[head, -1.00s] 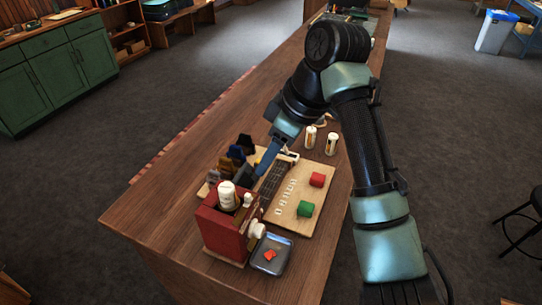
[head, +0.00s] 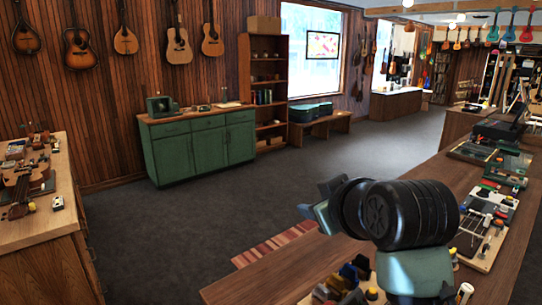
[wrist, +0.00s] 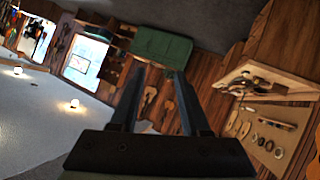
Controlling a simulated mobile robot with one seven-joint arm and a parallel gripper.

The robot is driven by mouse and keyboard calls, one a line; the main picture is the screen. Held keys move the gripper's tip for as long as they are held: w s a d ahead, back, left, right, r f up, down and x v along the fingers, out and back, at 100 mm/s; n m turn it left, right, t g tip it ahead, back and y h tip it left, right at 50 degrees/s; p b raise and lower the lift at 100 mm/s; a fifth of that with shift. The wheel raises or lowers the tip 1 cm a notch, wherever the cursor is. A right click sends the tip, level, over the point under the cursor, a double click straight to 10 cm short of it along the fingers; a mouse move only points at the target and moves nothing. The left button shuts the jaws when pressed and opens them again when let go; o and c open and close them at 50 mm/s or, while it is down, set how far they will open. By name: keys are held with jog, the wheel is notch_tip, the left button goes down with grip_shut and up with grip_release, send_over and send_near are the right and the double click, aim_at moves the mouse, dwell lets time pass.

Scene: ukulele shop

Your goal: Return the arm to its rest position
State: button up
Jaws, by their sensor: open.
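My gripper (wrist: 158,72) shows in the wrist view with its two dark fingers apart and nothing between them. It is clear of the counter, and the wrist view looks out over the room, tilted on its side. In the head view my arm is folded up above the counter (head: 285,280) at the lower middle right, with its thick black joint toward the camera. The fingers cannot be made out in the head view.
Small items (head: 345,280) stand on the counter below my arm, and trays of parts (head: 490,150) lie farther along it. A green cabinet (head: 200,145) stands at the back wall. A wooden workbench (head: 45,235) is at the left. The floor between is open.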

jog(key=s+a+r+m+t, duration=0.1)
jog(key=s+a+r+t, duration=0.35)
jog(key=r, duration=0.35)
jog(key=s+a+r+m+t, duration=0.25)
jog(key=a+r+t, duration=0.2)
jog(key=r, duration=0.45)
jog(key=s+r+m+t+h, duration=0.2)
jog(key=s+r+t, duration=0.4)
jog(key=s, duration=0.7)
notch_tip(320, 180, up, 2)
jog(key=shift+s+d+r+m+b, duration=0.15)
jog(key=shift+d+r+m+b, duration=0.05)
jog(key=shift+m+b, duration=0.2)
jog(key=shift+f, duration=0.1)
